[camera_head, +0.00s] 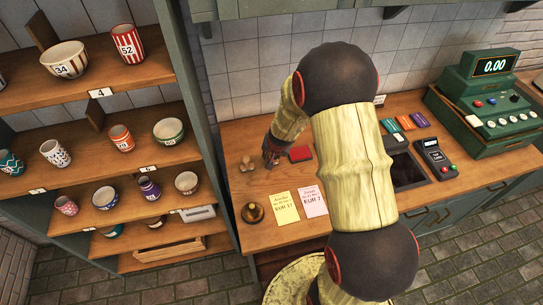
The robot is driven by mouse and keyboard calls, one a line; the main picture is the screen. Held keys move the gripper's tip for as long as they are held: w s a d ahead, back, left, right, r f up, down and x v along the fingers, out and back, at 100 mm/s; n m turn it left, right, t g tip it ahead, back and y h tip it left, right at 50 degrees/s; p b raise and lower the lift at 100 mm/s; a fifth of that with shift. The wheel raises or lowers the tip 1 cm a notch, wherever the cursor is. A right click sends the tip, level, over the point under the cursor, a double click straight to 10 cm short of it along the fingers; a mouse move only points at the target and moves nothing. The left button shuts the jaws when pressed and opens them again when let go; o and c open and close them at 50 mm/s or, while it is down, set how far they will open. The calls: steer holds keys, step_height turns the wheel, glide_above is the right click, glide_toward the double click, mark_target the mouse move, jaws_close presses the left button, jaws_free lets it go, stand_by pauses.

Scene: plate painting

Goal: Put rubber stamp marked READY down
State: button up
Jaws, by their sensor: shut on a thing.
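My gripper (271,158) points down just above the wooden counter (262,188), at its left part. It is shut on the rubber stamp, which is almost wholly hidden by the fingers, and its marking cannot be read. Small wooden knob-like pieces (247,163) stand on the counter just left of my gripper. A red pad (300,153) lies just right of it. I cannot tell whether the held stamp touches the counter.
Shelves of bowls and cups (120,175) stand left. A card terminal (435,158) and green cash register (490,100) stand right.

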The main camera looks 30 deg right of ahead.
steer(key=shift+f, duration=0.1)
steer(key=o, duration=0.4)
steer(key=shift+f, duration=0.1)
steer(key=o, duration=0.5)
